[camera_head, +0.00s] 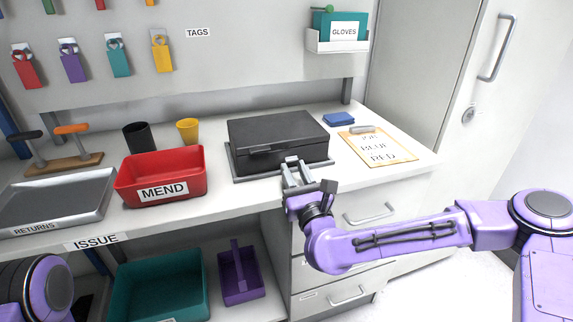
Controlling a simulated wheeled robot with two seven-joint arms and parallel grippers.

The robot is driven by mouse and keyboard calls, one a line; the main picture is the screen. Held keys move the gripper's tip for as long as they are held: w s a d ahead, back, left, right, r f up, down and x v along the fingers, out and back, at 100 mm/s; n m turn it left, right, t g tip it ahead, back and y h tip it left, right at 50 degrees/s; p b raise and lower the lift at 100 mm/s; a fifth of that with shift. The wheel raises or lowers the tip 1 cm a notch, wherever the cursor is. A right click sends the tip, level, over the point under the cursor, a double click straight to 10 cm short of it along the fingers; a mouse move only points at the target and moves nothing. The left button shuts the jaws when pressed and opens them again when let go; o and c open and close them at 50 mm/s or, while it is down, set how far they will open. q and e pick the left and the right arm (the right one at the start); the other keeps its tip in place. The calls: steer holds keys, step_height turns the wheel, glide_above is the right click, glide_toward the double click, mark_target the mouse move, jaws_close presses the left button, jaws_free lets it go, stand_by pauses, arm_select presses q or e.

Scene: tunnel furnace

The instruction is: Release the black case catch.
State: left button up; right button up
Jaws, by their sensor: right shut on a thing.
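The black case (278,133) sits closed on a grey base (240,178) on the counter, right of the red MEND bin. Its front face looks toward me, and a dark bar-like catch (262,151) shows on it. My right gripper (294,163) is at the case's front right, its fingers pointing at the front face. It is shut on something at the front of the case. The fingers hide what they hold, so I cannot tell which part it is. My left gripper is not in view; only a purple piece of my left arm shows at bottom left.
The red MEND bin (180,161) stands left of the case, with a black cup (137,138) and a yellow cup (188,131) behind. A clipboard (392,150) and blue cloth (339,119) lie right. Drawers with handles (370,214) are below the counter.

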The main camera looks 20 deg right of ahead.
steer(key=o, duration=0.7)
steer(key=b+v, duration=0.2)
steer(key=v, duration=0.4)
